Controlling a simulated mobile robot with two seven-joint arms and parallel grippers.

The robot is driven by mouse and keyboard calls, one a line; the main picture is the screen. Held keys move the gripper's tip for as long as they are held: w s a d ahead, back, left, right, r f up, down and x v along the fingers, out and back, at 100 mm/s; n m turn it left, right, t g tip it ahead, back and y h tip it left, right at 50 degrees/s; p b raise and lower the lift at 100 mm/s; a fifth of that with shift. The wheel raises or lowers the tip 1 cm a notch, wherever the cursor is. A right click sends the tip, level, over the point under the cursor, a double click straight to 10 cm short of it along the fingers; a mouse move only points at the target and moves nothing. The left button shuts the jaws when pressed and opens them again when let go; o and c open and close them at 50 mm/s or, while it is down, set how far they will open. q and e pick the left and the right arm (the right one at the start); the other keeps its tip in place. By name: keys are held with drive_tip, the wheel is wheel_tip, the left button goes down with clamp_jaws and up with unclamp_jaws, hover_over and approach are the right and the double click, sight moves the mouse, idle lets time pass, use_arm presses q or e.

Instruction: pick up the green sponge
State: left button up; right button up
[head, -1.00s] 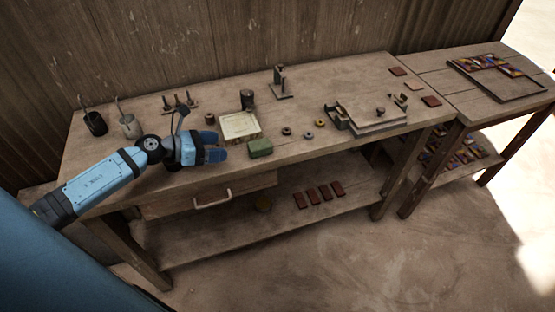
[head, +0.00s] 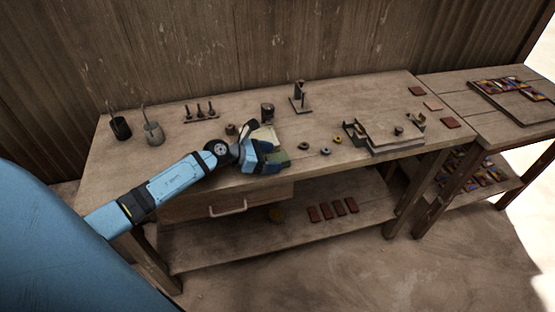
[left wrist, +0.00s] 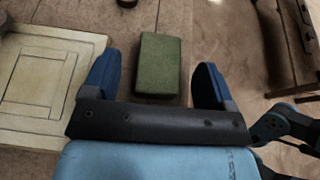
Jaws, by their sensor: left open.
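The green sponge (left wrist: 158,65) is a small block that lies between the two open fingers of my left gripper (left wrist: 155,85) in the left wrist view. There is a gap on both sides of it. In the head view the left gripper (head: 275,157) reaches over the workbench near its front edge. It hides most of the sponge (head: 283,160), and only a bit of green shows by the fingers. I cannot tell the height of the fingers over the bench. My right gripper is not in view.
A pale square tile mold (left wrist: 35,80) lies left of the sponge, partly behind my gripper in the head view. Small rings (head: 325,152) and a press fixture (head: 385,138) stand to the right on the workbench (head: 230,180). Dark cups (head: 120,128) stand at the left.

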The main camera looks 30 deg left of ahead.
sight(282, 157)
use_arm(q)
drive_tip(key=x, duration=0.2)
drive_tip(key=shift+w+d+f, duration=0.15)
drive_tip(key=shift+w, duration=0.1)
drive_tip(key=c, duration=1)
